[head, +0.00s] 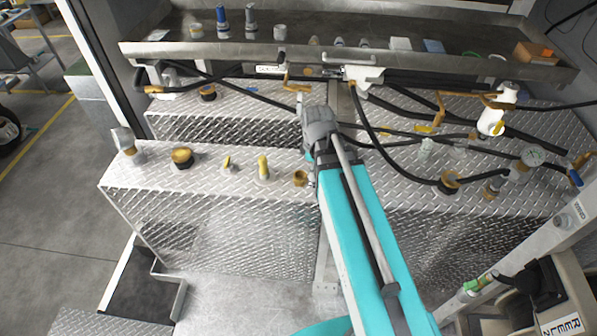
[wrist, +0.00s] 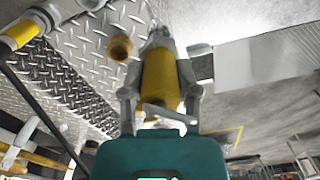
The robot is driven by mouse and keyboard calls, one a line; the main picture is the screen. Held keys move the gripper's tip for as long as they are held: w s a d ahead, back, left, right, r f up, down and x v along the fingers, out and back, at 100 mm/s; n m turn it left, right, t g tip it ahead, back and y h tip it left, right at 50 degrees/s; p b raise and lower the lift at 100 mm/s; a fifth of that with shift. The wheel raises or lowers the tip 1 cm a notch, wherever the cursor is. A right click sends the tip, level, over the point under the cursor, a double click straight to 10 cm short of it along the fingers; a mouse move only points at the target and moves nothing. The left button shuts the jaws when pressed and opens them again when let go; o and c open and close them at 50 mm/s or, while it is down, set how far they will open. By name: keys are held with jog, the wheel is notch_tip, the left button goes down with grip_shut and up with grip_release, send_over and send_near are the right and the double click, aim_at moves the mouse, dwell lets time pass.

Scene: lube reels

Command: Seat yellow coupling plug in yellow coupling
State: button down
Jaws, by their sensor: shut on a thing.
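In the wrist view my gripper (wrist: 160,93) is shut on the yellow coupling plug (wrist: 158,72), a yellow sleeve between the two fingers with a grey end pointing away from me. In the head view my grey wrist covers the fingers and the plug. Upright yellow-topped fittings (head: 263,168) stand on the tread-plate top left of my arm. I cannot tell for sure which fitting is the yellow coupling. No contact between the plug and a coupling can be made out.
Brass fittings (head: 182,158) stand on the tread-plate cabinet (head: 140,172); one brass fitting (wrist: 121,48) shows beside the plug in the wrist view. Black hoses (head: 372,130) cross the back and right. A metal shelf (head: 230,50) with bottles runs behind. Open floor (head: 60,210) lies left.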

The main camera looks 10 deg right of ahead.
jog(key=w+a+f+b, duration=0.1)
jog(key=w+f+b, duration=0.7)
jog(key=w, duration=0.3)
jog(key=shift+w+a+f, duration=0.2)
jog(key=shift+w+a, duration=0.05)
jog(key=shift+w, duration=0.05)
jog(key=shift+f, duration=0.1)
jog(key=shift+w+f+b, duration=0.2)
jog(key=shift+f+b, duration=0.75)
jog(key=shift+b, duration=0.05)
jog(key=shift+w+f+b, duration=0.2)
jog(key=shift+f+b, duration=0.75)
jog(key=shift+b, duration=0.05)
jog(key=shift+f, duration=0.15)
jog(key=shift+c, duration=1.8)
grip_release()
